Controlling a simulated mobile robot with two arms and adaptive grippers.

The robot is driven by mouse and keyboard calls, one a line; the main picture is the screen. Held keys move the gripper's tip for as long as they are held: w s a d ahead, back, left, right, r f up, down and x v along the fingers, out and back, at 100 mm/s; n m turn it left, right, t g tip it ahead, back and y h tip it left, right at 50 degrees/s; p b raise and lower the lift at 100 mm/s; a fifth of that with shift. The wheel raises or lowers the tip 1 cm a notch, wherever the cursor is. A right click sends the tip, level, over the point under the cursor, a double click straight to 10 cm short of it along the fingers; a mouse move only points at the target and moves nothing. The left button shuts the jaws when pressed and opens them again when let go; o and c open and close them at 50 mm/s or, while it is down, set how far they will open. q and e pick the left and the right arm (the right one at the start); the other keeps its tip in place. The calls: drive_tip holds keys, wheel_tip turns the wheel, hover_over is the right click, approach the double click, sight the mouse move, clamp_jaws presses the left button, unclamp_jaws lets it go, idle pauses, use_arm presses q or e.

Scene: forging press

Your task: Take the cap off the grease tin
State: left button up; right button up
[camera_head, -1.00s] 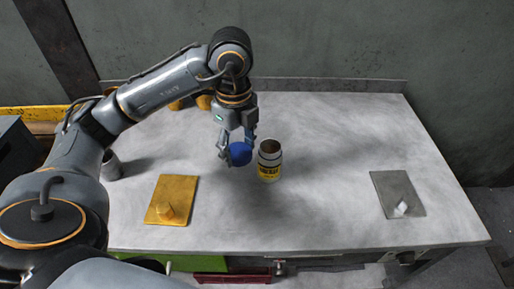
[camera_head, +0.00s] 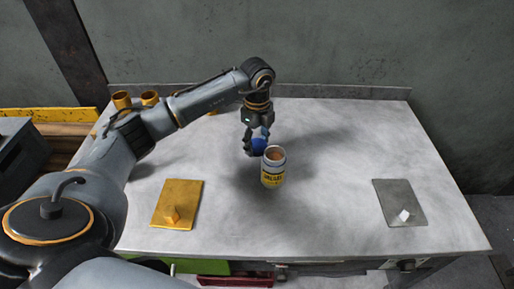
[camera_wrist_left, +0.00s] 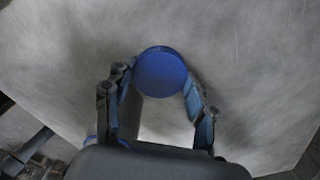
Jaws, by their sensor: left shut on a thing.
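The grease tin (camera_head: 273,168) stands upright and open on the table, with a yellow label and a brown inside showing at its mouth. My left gripper (camera_head: 257,143) is shut on the blue cap (camera_head: 259,146), just behind and to the left of the tin. The cap is apart from the tin's mouth; the tin's rim partly overlaps it in the head view. In the left wrist view the round blue cap (camera_wrist_left: 161,73) sits between the two fingers of my left gripper (camera_wrist_left: 160,85), above bare table. My right gripper is not in view.
A yellow plate (camera_head: 177,204) with a small yellow block lies at the front left. A grey plate (camera_head: 400,203) with a small white block lies at the right. Yellow cups (camera_head: 122,100) stand at the back left. The table (camera_head: 335,200) between is clear.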

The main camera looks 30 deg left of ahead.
sight(257, 145)
use_arm(q)
wheel_tip(257, 145, down, 3)
drive_tip(key=shift+r+p, duration=0.2)
drive_tip(key=shift+p, duration=0.1)
drive_tip(key=shift+f, duration=0.25)
drive_tip(key=shift+f, duration=0.2)
drive_tip(key=o, duration=1.3)
drive_tip(key=shift+r, duration=0.1)
